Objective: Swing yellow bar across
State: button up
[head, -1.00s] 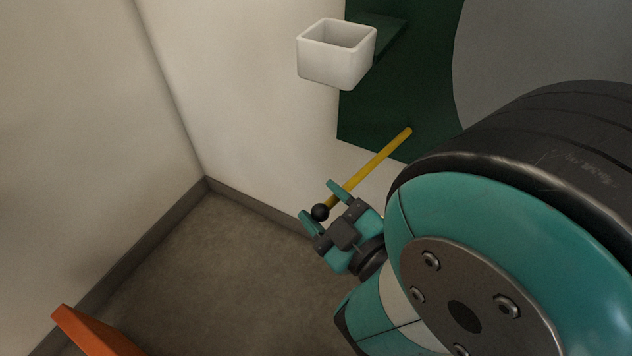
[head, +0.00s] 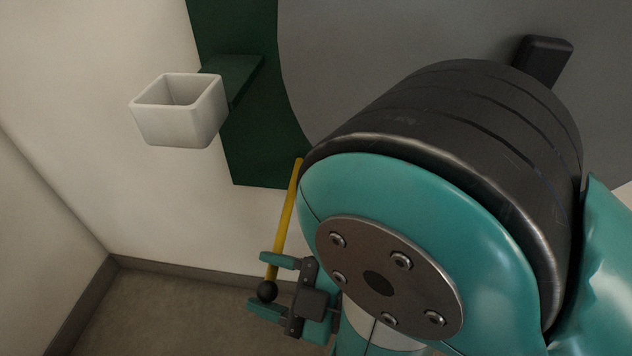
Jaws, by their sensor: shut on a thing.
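The yellow bar (head: 284,222) is a thin rod with a black ball knob (head: 267,291) at its lower end. In the head view it slants steeply up and a little to the right. Its upper end passes close to the edge of my large teal and black arm joint, which may hide where it attaches. My gripper (head: 263,283) is at the lower end of the bar, with one teal finger above the knob and one below. It is shut on the knob end.
A white open-topped box (head: 180,112) sits on a green bracket at the left of the dark green panel (head: 237,125). A grey round surface (head: 420,40) lies behind my arm. Pale walls meet in a corner at left, with bare floor (head: 170,315) below.

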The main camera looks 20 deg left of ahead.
jog(key=shift+w+d+f, duration=0.2)
jog(key=shift+w+f, duration=0.05)
jog(key=o, duration=1.3)
jog(key=shift+w, duration=0.1)
jog(key=shift+s+a+r, duration=0.1)
jog(key=shift+s+r, duration=0.05)
jog(key=shift+s, duration=0.05)
jog(key=shift+a, duration=0.1)
